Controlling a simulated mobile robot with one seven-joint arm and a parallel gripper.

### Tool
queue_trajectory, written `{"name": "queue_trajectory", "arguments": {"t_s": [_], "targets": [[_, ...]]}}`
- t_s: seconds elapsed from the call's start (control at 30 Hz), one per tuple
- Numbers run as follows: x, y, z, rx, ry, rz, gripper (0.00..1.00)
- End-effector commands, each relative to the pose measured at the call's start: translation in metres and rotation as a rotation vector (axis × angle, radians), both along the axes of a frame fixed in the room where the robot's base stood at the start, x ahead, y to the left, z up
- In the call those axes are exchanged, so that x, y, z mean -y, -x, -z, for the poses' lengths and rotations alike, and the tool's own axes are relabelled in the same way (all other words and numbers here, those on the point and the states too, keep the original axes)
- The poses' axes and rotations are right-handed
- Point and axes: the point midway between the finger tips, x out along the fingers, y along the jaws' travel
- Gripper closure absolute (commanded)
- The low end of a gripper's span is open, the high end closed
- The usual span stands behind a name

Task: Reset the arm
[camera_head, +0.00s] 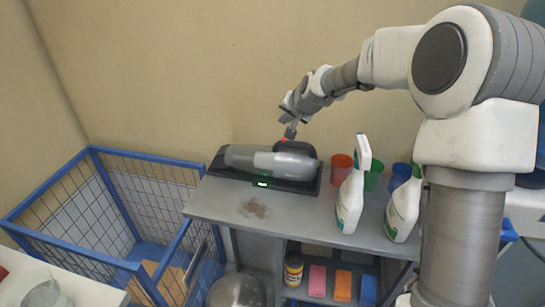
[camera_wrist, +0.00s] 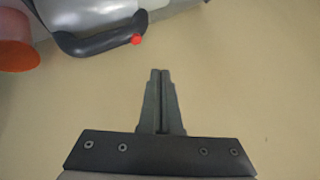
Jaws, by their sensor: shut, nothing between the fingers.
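My gripper (camera_head: 291,131) is above the back of the grey table, close to a grey handheld vacuum (camera_head: 268,161) that lies in its black dock. In the wrist view my gripper (camera_wrist: 160,72) has its two fingers together, with nothing between them. The wrist view shows the beige wall in front of the fingers. The vacuum's black handle (camera_wrist: 100,41) with a red button is at the upper left there, apart from the fingers. My arm reaches in from the right in the head view.
Two white spray bottles (camera_head: 351,199) and several coloured cups (camera_head: 341,167) stand right of the vacuum. A brown stain (camera_head: 254,208) marks the table (camera_head: 300,212). A blue wire cart (camera_head: 125,155) stands at left. Sponges (camera_head: 317,281) lie on the shelf below.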

Motion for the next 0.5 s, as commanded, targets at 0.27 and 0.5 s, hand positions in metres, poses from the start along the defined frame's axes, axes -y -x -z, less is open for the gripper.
{"name": "queue_trajectory", "arguments": {"t_s": [0.27, 0.5], "targets": [[-0.001, 0.000, -0.024, -0.001, 0.000, -0.001, 1.00], [-0.001, 0.000, -0.023, -0.001, 0.000, 0.000, 1.00]]}}
